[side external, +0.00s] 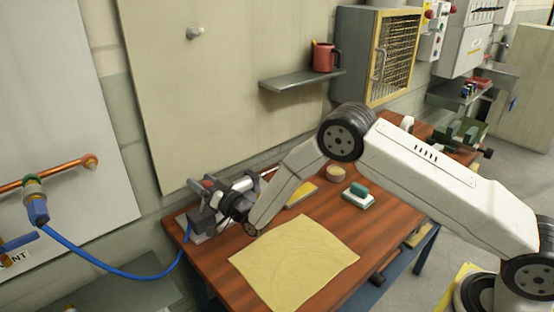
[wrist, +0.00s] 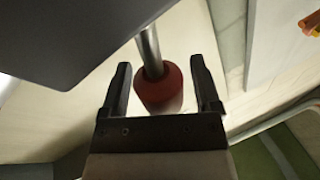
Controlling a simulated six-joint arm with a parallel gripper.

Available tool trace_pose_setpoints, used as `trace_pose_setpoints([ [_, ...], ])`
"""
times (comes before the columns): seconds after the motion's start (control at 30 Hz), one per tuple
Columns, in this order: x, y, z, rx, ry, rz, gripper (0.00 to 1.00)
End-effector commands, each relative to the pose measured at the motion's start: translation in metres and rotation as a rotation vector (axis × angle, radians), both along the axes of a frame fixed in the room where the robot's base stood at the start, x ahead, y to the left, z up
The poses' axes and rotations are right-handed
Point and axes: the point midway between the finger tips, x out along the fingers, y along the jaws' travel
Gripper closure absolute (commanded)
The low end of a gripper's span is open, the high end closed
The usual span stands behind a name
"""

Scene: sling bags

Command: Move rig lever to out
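In the wrist view, the lever shows as a metal rod with a red knob (wrist: 160,93) on its end. My gripper (wrist: 160,66) is open, with one dark finger on each side of the knob. There are gaps between the knob and both fingers, and no contact shows. In the side view, my gripper is at the grey rig (side external: 203,222) on the table's left end. My wrist hides much of the rig there, and I cannot make out the lever's position or any "out" mark.
A blue hose (side external: 108,268) runs from the wall valve to the rig. A yellow cloth (side external: 294,262) lies on the wooden table (side external: 395,222). A green-topped block (side external: 357,189) and a round tan item (side external: 336,173) lie behind it. A shelf (side external: 297,80) holds a red mug (side external: 324,58).

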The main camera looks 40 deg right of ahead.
Motion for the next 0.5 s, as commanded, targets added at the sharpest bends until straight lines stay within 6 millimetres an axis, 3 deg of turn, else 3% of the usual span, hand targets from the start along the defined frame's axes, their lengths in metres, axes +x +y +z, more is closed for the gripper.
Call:
trace_pose_setpoints([
  [0.5, -0.0053, -0.0006, -0.0010, -0.002, 0.000, 0.002, 0.20],
])
